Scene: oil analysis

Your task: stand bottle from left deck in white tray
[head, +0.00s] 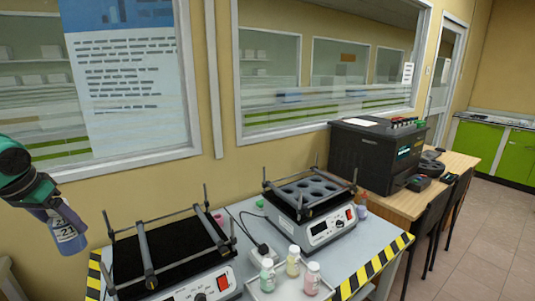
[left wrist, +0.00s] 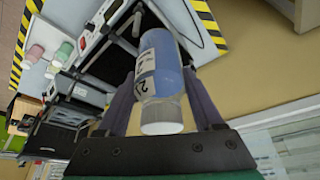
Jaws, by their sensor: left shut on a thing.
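My left gripper (head: 57,212) is shut on a bottle with blue contents and a white numbered label (head: 68,236). It holds the bottle tilted in the air, left of the left deck and clear of the table. In the left wrist view the bottle (left wrist: 158,72) lies between the two dark fingers, its whitish cap towards the camera. The left deck (head: 168,250) is a black-topped shaker with grey bars; I see no bottle on it. The white tray (head: 290,288) is at the table's front, with green, yellow and pink bottles standing in it. My right gripper is out of view.
A second shaker (head: 310,205) with round holes stands behind the tray. The grey table has black-and-yellow striped edges (head: 372,268). A large black machine (head: 375,150) stands on a wooden desk at the right. Upright posts rise from both shakers' corners.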

